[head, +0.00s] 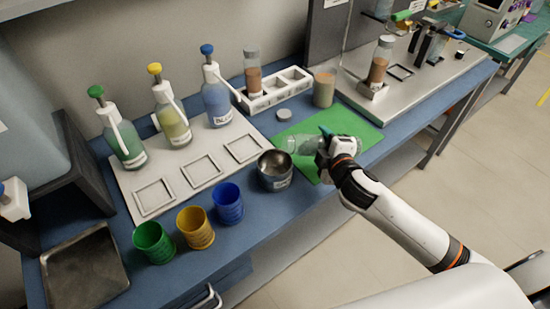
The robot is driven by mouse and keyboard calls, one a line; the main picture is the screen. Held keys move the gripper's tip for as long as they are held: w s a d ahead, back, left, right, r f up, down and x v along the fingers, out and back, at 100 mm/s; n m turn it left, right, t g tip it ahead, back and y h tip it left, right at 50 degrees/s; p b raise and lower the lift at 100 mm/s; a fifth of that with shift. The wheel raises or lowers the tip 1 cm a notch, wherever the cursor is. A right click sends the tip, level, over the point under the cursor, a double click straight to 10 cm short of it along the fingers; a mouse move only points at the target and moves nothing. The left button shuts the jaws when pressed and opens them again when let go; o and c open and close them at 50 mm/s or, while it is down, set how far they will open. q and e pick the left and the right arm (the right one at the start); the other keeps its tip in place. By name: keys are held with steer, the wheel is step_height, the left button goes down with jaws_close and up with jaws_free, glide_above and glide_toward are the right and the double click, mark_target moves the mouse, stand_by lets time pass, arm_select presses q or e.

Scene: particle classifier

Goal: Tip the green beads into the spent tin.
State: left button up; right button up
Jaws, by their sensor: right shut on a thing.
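My right gripper (325,146) is shut on a clear glass vial (302,145), held lying nearly level above the green mat. The vial's left end points toward the spent tin, a round metal tin (275,183) with a label on its front. The tin stands upright and open on the blue bench, just left of and below the vial's end. I cannot make out green beads in the vial, as the mat shows through the glass and the gripper hides part of it. The tin's contents are too small to tell. My left gripper is out of view.
Green (154,243), yellow (195,228) and blue (228,204) cups stand left of the tin. Behind are pump bottles (172,122) on a pale board (180,205), a white rack (284,97), a beige-filled jar (324,88) and a small lid (284,114).

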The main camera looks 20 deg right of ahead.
steer(key=shift+a+r+n+p, duration=0.3)
steer(key=shift+r+p, duration=0.25)
steer(key=shift+p, duration=0.25)
steer(key=shift+r+n+h+p, duration=0.3)
steer(key=shift+r+n+p, duration=0.15)
steer(key=shift+p, duration=0.4)
steer(key=shift+r+p, duration=0.15)
steer(key=shift+p, duration=0.2)
steer(key=shift+r+n+p, duration=0.2)
steer(key=shift+n+p, duration=0.05)
steer(key=shift+p, duration=0.1)
steer(key=shift+a+r+n+h+p, duration=0.15)
steer(key=shift+r+n+h+p, duration=0.5)
steer(key=shift+p, duration=0.8)
steer(key=shift+w+a+r+n+h+p, duration=0.1)
steer(key=shift+a+r+n+h+p, duration=0.1)
steer(key=shift+r+n+p, duration=0.45)
steer(key=shift+a+r+n+h+p, duration=0.15)
steer(key=shift+r+p, duration=0.2)
steer(key=shift+p, duration=0.6)
steer(key=shift+a+r+n+h+p, duration=0.3)
steer(key=shift+a+r+n+p, duration=0.3)
steer(key=shift+p, duration=0.75)
stand_by(1.2)
